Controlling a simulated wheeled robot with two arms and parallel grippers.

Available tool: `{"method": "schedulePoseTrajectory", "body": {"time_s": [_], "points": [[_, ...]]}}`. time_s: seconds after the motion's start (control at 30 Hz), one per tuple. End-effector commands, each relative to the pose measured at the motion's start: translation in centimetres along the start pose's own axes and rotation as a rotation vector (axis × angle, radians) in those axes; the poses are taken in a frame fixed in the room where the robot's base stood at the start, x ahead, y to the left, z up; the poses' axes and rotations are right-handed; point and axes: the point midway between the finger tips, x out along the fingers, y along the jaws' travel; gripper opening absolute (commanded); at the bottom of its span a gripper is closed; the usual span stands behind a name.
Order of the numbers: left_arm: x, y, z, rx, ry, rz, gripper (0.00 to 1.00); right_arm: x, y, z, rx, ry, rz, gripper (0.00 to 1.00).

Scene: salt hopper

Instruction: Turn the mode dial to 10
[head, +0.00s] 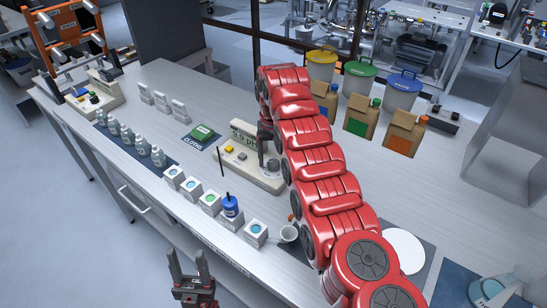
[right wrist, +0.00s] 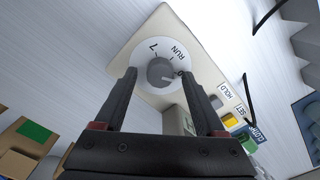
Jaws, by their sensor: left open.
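The mode dial (right wrist: 160,72) is a grey knob on a round white plate marked "7" and "RUN" in the right wrist view. A further mark at its right is partly hidden by a fingertip, and I cannot read the pointer setting surely. My right gripper (right wrist: 158,78) is open, with a fingertip on each side of the knob and visible gaps to it. My left gripper (head: 188,258) is open and empty before the table's front edge.
Cardboard boxes (head: 361,118) and lidded bins (head: 360,75) stand behind my right arm.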

Motion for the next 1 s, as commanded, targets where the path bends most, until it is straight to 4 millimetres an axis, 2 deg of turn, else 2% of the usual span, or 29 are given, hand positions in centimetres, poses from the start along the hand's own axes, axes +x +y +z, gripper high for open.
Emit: {"method": "schedulePoseTrajectory", "body": {"time_s": [0.37,0.6,0.63,0.7,1.0], "points": [[-0.1,0.0,0.0,0.000,0.000,0.000,0.50,-0.4,0.0,0.0,-0.001,-0.002,0.000,0.72],[-0.7,0.0,0.1,0.000,0.000,0.000,0.50,-2.7,0.0,0.1,0.000,-0.002,0.000,0.72],[-0.3,0.0,0.1,0.000,0.000,0.000,0.50,-3.5,0.1,0.1,0.000,-0.001,0.000,0.72],[2.2,-0.1,-0.4,0.000,0.000,0.000,0.50,-6.1,0.1,0.0,0.001,-0.001,0.000,0.72],[8.5,-0.4,-1.4,0.000,0.000,0.000,0.50,-12.4,0.0,0.0,0.000,-0.001,0.000,0.72]]}}
